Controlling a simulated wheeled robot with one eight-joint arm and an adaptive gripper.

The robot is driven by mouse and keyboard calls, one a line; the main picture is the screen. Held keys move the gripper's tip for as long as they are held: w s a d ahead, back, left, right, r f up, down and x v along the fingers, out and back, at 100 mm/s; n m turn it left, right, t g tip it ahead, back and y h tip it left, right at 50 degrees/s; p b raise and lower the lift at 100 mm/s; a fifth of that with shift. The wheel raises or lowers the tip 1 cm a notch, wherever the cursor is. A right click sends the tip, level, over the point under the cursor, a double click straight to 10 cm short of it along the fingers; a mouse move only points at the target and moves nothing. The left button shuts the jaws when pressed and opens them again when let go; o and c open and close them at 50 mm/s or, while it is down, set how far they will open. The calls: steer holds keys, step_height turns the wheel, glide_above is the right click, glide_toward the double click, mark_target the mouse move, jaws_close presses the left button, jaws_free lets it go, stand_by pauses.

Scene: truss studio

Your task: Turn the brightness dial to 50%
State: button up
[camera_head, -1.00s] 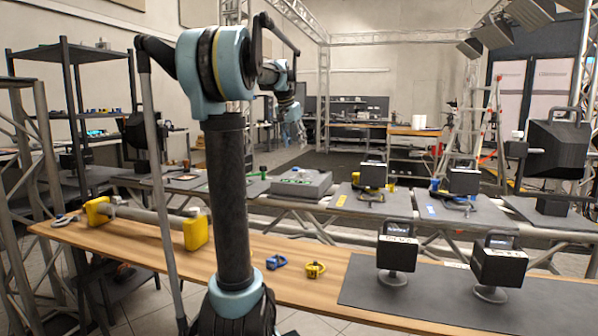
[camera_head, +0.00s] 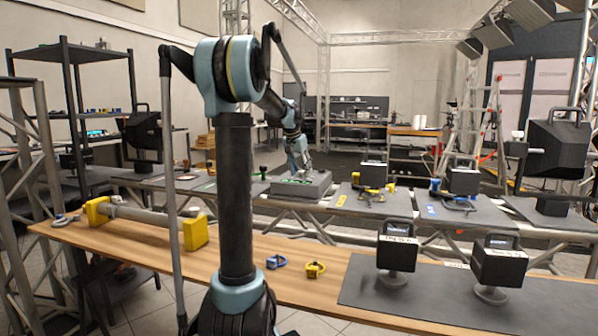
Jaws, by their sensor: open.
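A grey console box (camera_head: 318,190) with green markings on its top stands on the far bench near the middle of the view. I cannot make out the brightness dial or its setting at this size. My gripper (camera_head: 306,174) points down over the back part of the console's top. It is open, with nothing visible between the fingers. I cannot tell whether the fingertips touch the console. The gripper hides part of the console's top.
Black lamp units (camera_head: 398,246) stand on the dark mat (camera_head: 430,292) on the near wooden table. Blue (camera_head: 276,262) and yellow (camera_head: 316,269) clamps lie left of it. More lamps and clamps flank the console on the far bench. A yellow-ended tube (camera_head: 150,217) lies at left.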

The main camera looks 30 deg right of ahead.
steer(key=c, duration=1)
steer(key=shift+c, duration=0.2)
steer(key=shift+n, duration=0.4)
steer(key=o, duration=1)
steer(key=shift+o, duration=0.2)
steer(key=v, duration=1.2)
